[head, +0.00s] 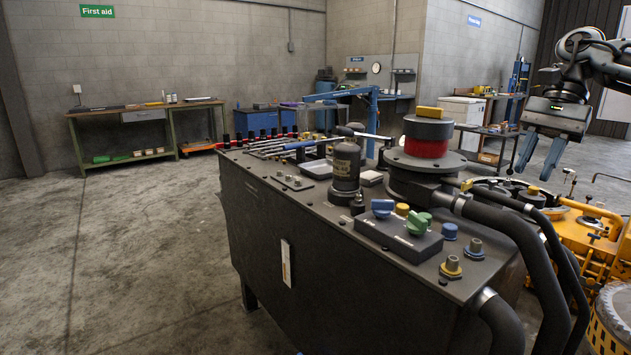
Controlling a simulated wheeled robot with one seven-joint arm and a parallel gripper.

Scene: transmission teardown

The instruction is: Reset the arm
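My gripper (540,154) shows at the upper right of the head view, at the end of my dark arm. Its two blue fingers point down and stand apart, with nothing seen between them. It hangs in the air to the right of the red and dark round part (427,138) on the dark cabinet. From this view I cannot tell its exact distance from the yellow machinery below.
A dark cabinet (262,222) with knobs, tools and a canister (346,165) fills the middle. Thick black hoses (520,245) run down its right side. Yellow machinery (590,240) stands at the right. A workbench (147,115) is against the left wall. The floor at left is clear.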

